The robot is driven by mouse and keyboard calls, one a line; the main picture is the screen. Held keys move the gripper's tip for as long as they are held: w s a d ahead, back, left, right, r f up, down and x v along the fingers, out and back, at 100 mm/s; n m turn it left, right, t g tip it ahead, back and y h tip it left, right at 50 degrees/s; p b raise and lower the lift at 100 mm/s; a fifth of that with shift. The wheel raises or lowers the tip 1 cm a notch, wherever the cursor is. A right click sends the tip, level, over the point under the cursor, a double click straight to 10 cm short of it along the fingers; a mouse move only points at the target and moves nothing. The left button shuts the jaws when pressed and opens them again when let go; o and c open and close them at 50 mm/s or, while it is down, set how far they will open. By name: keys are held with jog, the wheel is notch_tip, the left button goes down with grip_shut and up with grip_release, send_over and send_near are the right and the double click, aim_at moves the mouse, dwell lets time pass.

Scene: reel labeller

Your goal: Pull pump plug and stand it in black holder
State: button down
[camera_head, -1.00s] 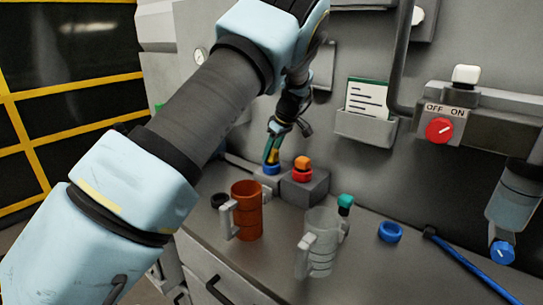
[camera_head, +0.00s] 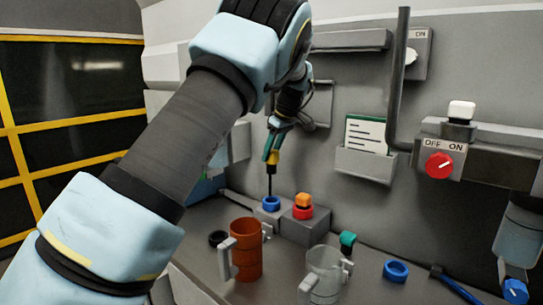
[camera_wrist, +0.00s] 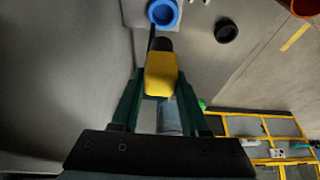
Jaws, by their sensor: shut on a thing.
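My gripper (camera_head: 272,148) is shut on the yellow plug (camera_head: 272,158), with the green fingers on its two sides in the wrist view (camera_wrist: 161,80). A thin dark stem hangs from the plug towards the blue ring (camera_head: 270,203) on the grey block. I cannot tell whether the stem's tip is still inside that ring. The plug is upright, well above the block. A black ring-shaped holder (camera_head: 217,238) stands on the counter to the left of the block; in the wrist view it looks empty (camera_wrist: 227,31).
The grey block (camera_head: 310,228) also bears a red ring with an orange cap (camera_head: 303,202). A brown mug (camera_head: 246,255) and a clear mug (camera_head: 325,275) stand in front. A blue ring (camera_head: 396,270) lies at right. A wall pocket (camera_head: 365,163) holds a card.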

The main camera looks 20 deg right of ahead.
jog(key=shift+r+p, duration=1.8)
jog(key=shift+r, duration=0.7)
jog(key=shift+f, duration=0.15)
